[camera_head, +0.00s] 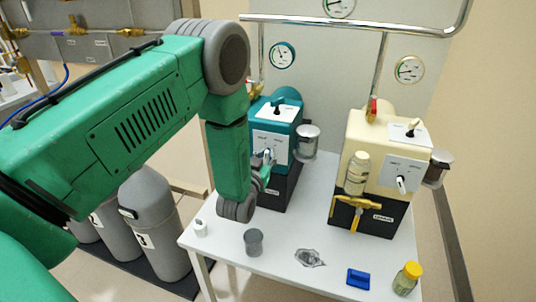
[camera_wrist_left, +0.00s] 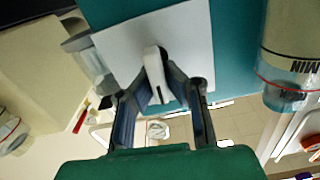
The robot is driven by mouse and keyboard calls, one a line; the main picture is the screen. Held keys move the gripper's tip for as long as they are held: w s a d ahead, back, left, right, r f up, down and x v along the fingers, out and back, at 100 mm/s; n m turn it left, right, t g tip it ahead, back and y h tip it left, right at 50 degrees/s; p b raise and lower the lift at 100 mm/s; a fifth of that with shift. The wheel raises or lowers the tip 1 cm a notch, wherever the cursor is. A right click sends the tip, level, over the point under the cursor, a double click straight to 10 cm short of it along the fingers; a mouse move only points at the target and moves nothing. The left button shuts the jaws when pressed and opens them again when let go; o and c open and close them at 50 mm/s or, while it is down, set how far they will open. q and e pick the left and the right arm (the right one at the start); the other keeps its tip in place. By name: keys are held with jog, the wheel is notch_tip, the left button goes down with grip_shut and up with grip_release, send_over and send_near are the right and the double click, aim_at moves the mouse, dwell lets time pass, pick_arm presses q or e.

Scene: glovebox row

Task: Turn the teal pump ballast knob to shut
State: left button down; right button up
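The teal pump (camera_head: 284,120) stands on the white table, with a black lower front and a pale plate (camera_head: 271,145) on its front face. In the left wrist view a white bar-shaped knob (camera_wrist_left: 153,62) sticks out of the white plate (camera_wrist_left: 190,40) on the teal body (camera_wrist_left: 235,40). My left gripper (camera_head: 267,160) is at that front plate. In the left wrist view its fingers (camera_wrist_left: 160,82) are bent inward on both sides of the knob and look closed on it. In the head view the gripper and forearm hide most of the knob. My right gripper is out of view.
A cream pump (camera_head: 372,150) with a yellow tap (camera_head: 354,208) stands to the right. A grey cup (camera_head: 253,242), crumpled foil (camera_head: 309,258), a blue block (camera_head: 358,278) and a yellow-capped jar (camera_head: 407,278) lie along the table's front. Grey cylinders (camera_head: 152,220) stand left.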

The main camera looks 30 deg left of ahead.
pick_arm(q)
jog(key=shift+s+f+n, duration=0.25)
jog(key=shift+f+n, duration=0.2)
jog(key=shift+n, duration=0.05)
jog(key=c, duration=1.7)
grip_release()
jog(key=shift+c, duration=0.2)
jog(key=shift+o, duration=0.7)
jog(key=shift+w+r, duration=0.1)
jog(key=shift+r, duration=0.1)
jog(key=v, duration=1.2)
jog(key=shift+d+f, duration=0.1)
